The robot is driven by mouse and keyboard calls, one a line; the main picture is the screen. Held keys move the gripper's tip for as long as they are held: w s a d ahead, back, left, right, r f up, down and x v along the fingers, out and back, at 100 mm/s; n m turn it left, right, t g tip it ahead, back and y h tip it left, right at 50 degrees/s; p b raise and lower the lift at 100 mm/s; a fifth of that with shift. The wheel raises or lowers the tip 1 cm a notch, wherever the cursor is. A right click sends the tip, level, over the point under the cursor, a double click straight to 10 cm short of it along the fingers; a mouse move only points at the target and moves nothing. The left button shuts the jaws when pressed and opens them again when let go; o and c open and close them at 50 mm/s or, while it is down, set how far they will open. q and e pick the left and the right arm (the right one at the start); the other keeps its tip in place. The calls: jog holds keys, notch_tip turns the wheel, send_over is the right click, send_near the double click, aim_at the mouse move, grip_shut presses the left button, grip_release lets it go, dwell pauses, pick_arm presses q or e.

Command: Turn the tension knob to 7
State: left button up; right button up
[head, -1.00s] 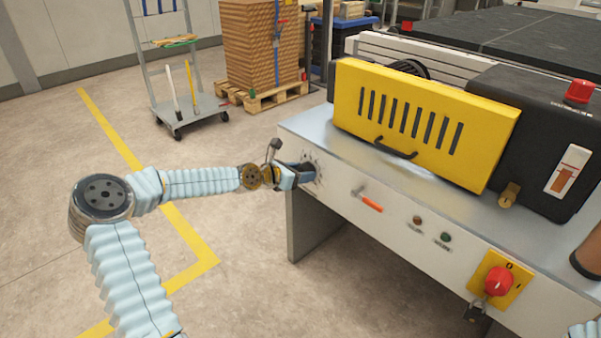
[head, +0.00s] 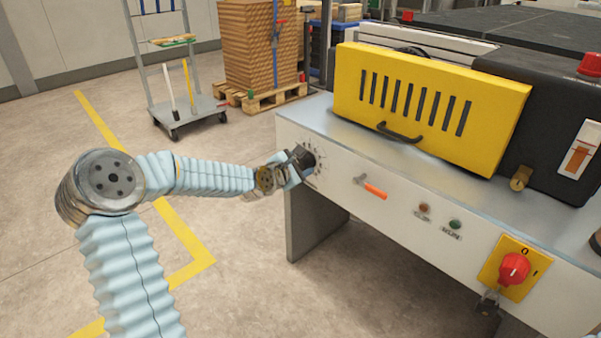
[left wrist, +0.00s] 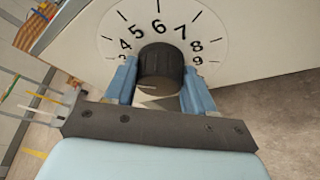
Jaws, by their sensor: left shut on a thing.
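The tension knob is a black round knob (left wrist: 160,62) on a white dial (left wrist: 112,22) with black numbers, of which 3 to 9 show in the left wrist view. The knob also shows dark in the head view (head: 304,157), at the left end of the machine's front panel. My left gripper (left wrist: 160,78) is shut on the knob, one light-blue finger on each side; it also shows in the head view (head: 298,164). A short pale line shows on the knob's near face; I cannot tell which number it points to. My right gripper is not in view.
The front panel (head: 335,188) also carries an orange-handled lever (head: 374,190), two small buttons (head: 440,215) and a red switch on a yellow plate (head: 514,268). A yellow slotted cover (head: 430,105) stands above. The floor to the left is open, with a trolley (head: 190,112) behind.

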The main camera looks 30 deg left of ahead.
pick_arm(q)
jog(key=m+t+b, duration=0.1)
jog(key=m+b, duration=0.1)
jog(key=b, duration=0.2)
jog(key=f+m+t+y+b, duration=0.1)
jog(key=m+b, duration=0.1)
jog(key=b, duration=0.2)
jog(key=m+t+y+b, duration=0.1)
jog(key=m+b, duration=0.1)
jog(key=b, duration=0.2)
jog(key=shift+d+f+m, duration=0.25)
jog(key=shift+m, duration=0.05)
jog(key=shift+m+b, duration=0.4)
jog(key=shift+b, duration=0.05)
jog(key=shift+r+m+t+b, duration=0.1)
jog(key=shift+m+t+b, duration=0.2)
jog(key=shift+m+t, duration=0.35)
jog(key=m, duration=0.3)
jog(key=shift+t, duration=0.35)
jog(key=m, duration=0.2)
jog(key=m+t+h, duration=0.1)
jog(key=m, duration=0.1)
jog(key=shift+a+f, duration=0.1)
jog(key=shift+f, duration=0.1)
jog(key=shift+a+f+m+t+h, duration=0.1)
jog(key=shift+m+t+h, duration=0.15)
jog(key=shift+m+h, duration=0.75)
jog(key=shift+a+f+m+t+h, duration=0.1)
jog(key=shift+m+t+h, duration=0.15)
jog(key=shift+m, duration=1.7)
